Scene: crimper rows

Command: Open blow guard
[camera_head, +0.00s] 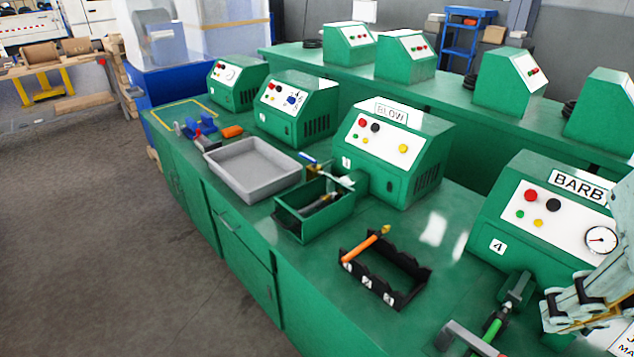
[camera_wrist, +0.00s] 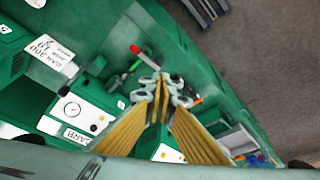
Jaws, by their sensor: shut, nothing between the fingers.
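The green machine labelled BLOW (camera_head: 395,150) stands mid-bench in the head view, with red, black and yellow buttons on its white panel. A green box-like housing (camera_head: 318,222) sits at its front left; I take this to be the guard. Its top looks at least partly uncovered, with a tool inside, but I cannot tell how its lid stands. My gripper (camera_head: 562,312) is at the lower right, in front of the BARB machine (camera_head: 550,212), well apart from the BLOW housing. In the wrist view my gripper (camera_wrist: 161,84) has its yellow-padded fingers together, empty.
A grey tray (camera_head: 253,185) lies left of the housing. A black rack (camera_head: 370,290) with an orange-handled tool (camera_head: 365,243) stands between the housing and the BARB machine. A green-handled tool (camera_head: 492,332) is near my gripper. Bare bench (camera_head: 440,235) lies right of the BLOW machine.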

